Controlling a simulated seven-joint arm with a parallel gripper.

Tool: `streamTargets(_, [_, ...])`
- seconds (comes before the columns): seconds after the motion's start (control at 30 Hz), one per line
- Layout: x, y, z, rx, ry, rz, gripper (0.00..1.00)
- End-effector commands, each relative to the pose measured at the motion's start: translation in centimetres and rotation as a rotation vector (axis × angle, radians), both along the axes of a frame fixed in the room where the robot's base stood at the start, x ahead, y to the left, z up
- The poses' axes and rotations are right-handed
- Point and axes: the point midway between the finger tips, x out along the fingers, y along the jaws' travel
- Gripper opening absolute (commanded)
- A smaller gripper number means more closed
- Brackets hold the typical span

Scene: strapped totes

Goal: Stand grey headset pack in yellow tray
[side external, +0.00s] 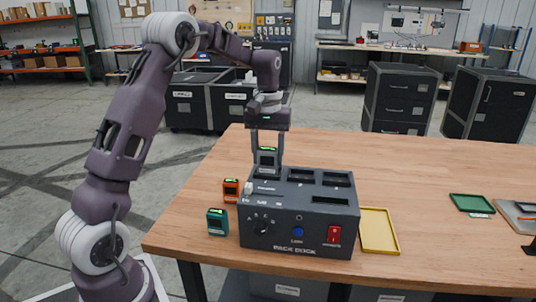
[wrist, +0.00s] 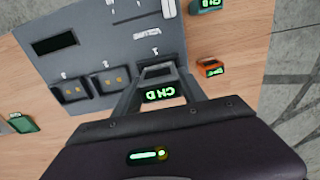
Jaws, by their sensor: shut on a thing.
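My gripper (side external: 267,160) is shut on a grey pack (side external: 267,155) with a lit green display. The pack is upright at the leftmost back slot of the dark grey dock (side external: 300,232); I cannot tell how deep its lower end sits in the slot. In the wrist view the pack (wrist: 159,91) shows between the two fingers, its lettering upside down. The yellow tray (side external: 379,231) lies flat and empty on the table, right of the dock. It is not seen in the wrist view.
An orange pack (side external: 231,190) and a teal pack (side external: 217,222) stand left of the dock. The dock's other back slots (side external: 336,179) look empty. A green tray (side external: 471,203) lies farther right. The table (side external: 425,175) is clear between the yellow and green trays.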

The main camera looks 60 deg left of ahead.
Motion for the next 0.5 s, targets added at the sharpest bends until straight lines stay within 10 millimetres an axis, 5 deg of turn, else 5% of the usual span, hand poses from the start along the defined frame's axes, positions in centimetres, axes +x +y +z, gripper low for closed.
streamTargets(0.07, [-0.01, -0.01, -0.25, -0.001, 0.001, 0.0, 0.0])
streamTargets(0.1, [-0.01, -0.01, -0.26, -0.001, 0.001, 0.0, 0.55])
streamTargets(0.17, [-0.01, -0.01, -0.25, -0.001, 0.001, 0.0, 0.66])
streamTargets(0.5, [-0.01, 0.01, -0.22, -0.001, 0.001, 0.0, 0.71])
